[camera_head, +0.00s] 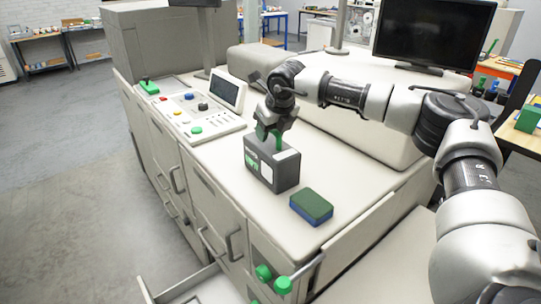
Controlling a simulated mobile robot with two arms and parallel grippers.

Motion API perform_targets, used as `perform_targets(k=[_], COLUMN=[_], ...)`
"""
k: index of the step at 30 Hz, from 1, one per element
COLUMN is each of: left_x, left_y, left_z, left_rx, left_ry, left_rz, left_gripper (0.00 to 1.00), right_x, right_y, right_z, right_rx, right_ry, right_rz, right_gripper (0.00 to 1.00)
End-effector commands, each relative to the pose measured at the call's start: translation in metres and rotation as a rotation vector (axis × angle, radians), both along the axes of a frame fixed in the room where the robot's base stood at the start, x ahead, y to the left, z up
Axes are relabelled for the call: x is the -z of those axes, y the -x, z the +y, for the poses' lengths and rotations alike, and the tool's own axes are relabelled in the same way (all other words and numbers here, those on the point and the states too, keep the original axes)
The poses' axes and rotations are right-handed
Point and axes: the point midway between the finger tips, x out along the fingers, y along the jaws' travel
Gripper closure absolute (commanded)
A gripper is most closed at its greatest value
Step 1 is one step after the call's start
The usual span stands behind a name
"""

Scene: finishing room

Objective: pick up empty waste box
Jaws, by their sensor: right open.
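A dark grey box with a green and white label (286,175), which looks like the waste box, stands upright on the white machine top (228,163). Whether it is empty cannot be seen. My right gripper (268,138) is open and points down at the top of this box, with its green fingers at the box's upper edge. Whether the fingers touch the box cannot be told. My left gripper is not in view.
A green and blue sponge-like block (311,207) lies just right of the box. A control panel (200,112) with buttons is at the left, and a monitor (434,32) stands behind. A drawer (190,287) is pulled out at the bottom left.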

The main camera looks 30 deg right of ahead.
Motion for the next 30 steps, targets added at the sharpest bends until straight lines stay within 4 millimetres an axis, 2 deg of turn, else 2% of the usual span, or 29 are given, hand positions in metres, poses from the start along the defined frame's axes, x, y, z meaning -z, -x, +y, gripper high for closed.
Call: perform_targets(k=[5, 12, 14, 30], left_x=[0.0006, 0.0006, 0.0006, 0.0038], left_y=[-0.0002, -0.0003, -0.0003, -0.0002], left_z=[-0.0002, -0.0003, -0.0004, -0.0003], left_rx=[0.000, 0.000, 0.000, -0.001], left_ry=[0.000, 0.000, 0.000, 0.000], left_rz=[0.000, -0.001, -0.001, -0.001], left_gripper=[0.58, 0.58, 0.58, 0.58], right_x=[0.0003, -0.0001, -0.0001, -0.0052], right_y=[0.0000, 0.0000, 0.0000, -0.0005], right_z=[0.0001, 0.0001, 0.0001, 0.0003], right_rx=[0.000, 0.000, 0.000, 0.000], right_ry=[0.000, 0.000, 0.000, -0.001], right_rz=[0.000, 0.000, 0.000, -0.003], right_gripper=[0.56, 0.92, 1.00, 1.00])
